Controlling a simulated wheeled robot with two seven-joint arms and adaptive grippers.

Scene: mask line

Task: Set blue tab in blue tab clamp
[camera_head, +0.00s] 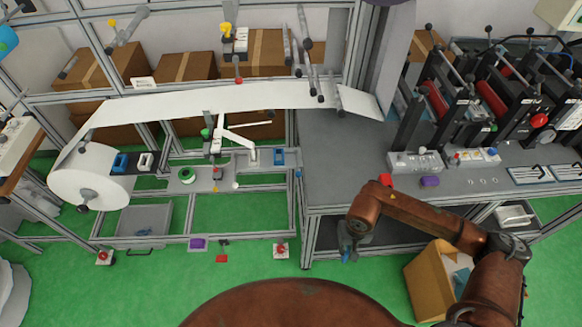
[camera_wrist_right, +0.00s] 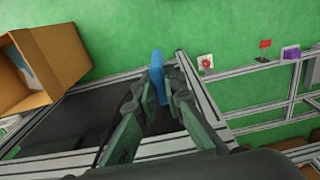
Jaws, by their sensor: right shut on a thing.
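My right gripper (camera_head: 347,254) hangs at the front left of the grey worktable, with my arm reaching in from the right. It is shut on the blue tab (camera_wrist_right: 157,75), which sticks out beyond the fingertips in the wrist view. The tab is small and partly hidden by the gripper in the head view (camera_head: 346,257). One blue fixture (camera_head: 279,157) is on the frame left of the worktable. Another blue fixture (camera_head: 120,162) is beside the paper roll. I cannot tell which is the blue tab clamp. My left gripper is not in view.
The grey worktable (camera_head: 340,150) carries a red block (camera_head: 385,180) and a purple block (camera_head: 430,181). A cardboard box (camera_head: 425,283) stands below my right arm. A metal rail (camera_head: 300,215) runs beside the gripper. Green floor is open at the lower left.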

